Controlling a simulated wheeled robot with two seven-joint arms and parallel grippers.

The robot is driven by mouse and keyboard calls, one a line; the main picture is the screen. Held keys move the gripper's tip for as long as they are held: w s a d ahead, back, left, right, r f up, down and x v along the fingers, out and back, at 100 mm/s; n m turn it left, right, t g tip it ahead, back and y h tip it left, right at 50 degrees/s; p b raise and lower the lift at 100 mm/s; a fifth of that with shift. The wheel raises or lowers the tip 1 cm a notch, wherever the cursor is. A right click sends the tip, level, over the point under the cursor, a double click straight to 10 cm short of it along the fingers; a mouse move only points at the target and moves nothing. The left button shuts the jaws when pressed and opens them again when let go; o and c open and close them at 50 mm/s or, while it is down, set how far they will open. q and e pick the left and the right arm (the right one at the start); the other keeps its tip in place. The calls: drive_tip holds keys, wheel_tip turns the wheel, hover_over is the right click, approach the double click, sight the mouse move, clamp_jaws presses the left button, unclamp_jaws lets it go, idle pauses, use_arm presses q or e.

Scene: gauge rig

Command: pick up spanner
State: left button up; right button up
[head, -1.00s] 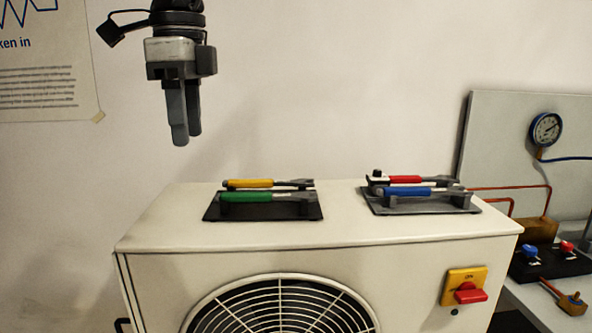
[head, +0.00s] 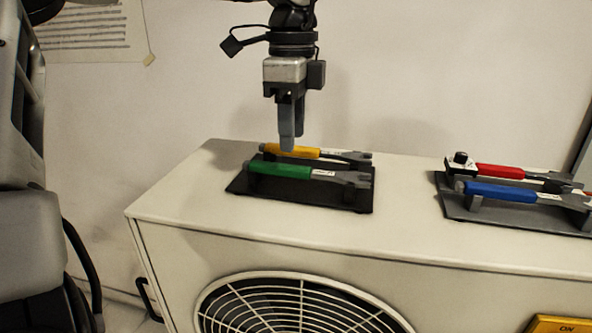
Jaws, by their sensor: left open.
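A spanner with a yellow handle (head: 306,153) and one with a green handle (head: 278,171) lie side by side on a black rack (head: 338,199). One with a red handle (head: 499,171) and one with a blue handle (head: 499,192) lie on a grey rack (head: 462,209) to the right. My left gripper (head: 291,144) points down, open, at the yellow handle. Its near finger hides a small part of that handle. I cannot tell whether it touches or straddles it. My right gripper is out of view.
The racks stand on a white fan unit (head: 185,210) with a round grille (head: 300,307). Its top is bare between the racks. A yellow switch plate (head: 562,325) shows at the lower right. The wall is close behind.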

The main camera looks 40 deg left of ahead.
sight(291, 166)
use_arm(q)
drive_tip(key=shift+s+a+f+p, duration=0.1)
drive_tip(key=shift+f+p, duration=0.25)
drive_tip(key=shift+f, duration=1.05)
drive_tip(key=shift+a+f+p, duration=0.1)
drive_tip(key=shift+f+p, duration=0.25)
drive_tip(key=shift+f, duration=1)
clamp_jaws()
